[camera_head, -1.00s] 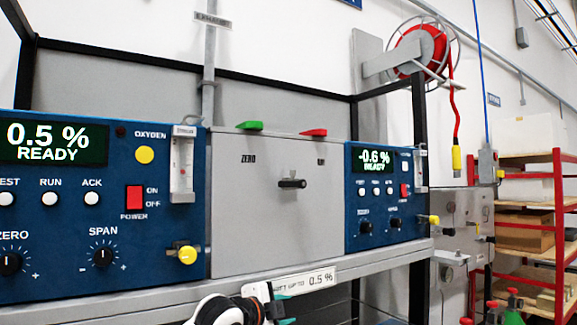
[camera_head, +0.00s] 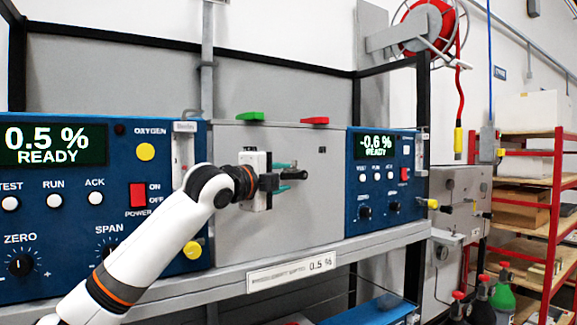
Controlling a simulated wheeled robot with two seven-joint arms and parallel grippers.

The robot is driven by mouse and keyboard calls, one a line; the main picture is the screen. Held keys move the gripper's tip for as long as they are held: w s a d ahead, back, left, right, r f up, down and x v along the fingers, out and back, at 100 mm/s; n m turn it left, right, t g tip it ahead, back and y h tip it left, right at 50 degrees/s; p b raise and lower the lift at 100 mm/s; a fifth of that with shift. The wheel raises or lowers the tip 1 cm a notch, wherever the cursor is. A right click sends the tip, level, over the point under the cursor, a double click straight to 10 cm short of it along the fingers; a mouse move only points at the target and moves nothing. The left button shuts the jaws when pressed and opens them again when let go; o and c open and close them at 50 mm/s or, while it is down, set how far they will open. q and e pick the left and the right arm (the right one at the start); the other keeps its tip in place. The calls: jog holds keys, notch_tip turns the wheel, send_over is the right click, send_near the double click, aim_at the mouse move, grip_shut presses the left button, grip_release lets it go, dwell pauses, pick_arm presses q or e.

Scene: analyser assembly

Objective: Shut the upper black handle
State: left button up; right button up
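A short black handle (camera_head: 299,175) sticks out from the middle of the grey panel (camera_head: 232,235), between two blue analyser units. My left arm reaches up from the bottom left, and my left gripper (camera_head: 283,177) is at this handle. Its teal fingertips are apart, one above and one below the handle's left part, so it looks open around or in front of it. I cannot tell whether they touch it. The handle's left end is hidden by the gripper. My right gripper is not in view.
The left blue unit (camera_head: 60,215) reads 0.5 %; the right one (camera_head: 385,215) reads -0.6 %. A green lever (camera_head: 250,116) and a red lever (camera_head: 314,121) sit on the panel's top edge. Farther right are a grey box with black handles (camera_head: 447,208), gas cylinders (camera_head: 502,295) and red shelving.

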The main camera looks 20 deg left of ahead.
aim_at(285, 177)
pick_arm(q)
jog(key=shift+p+x, duration=0.4)
jog(key=shift+x, duration=0.75)
jog(key=shift+w+d, duration=0.15)
jog(key=shift+w, duration=0.25)
jog(key=shift+c, duration=0.2)
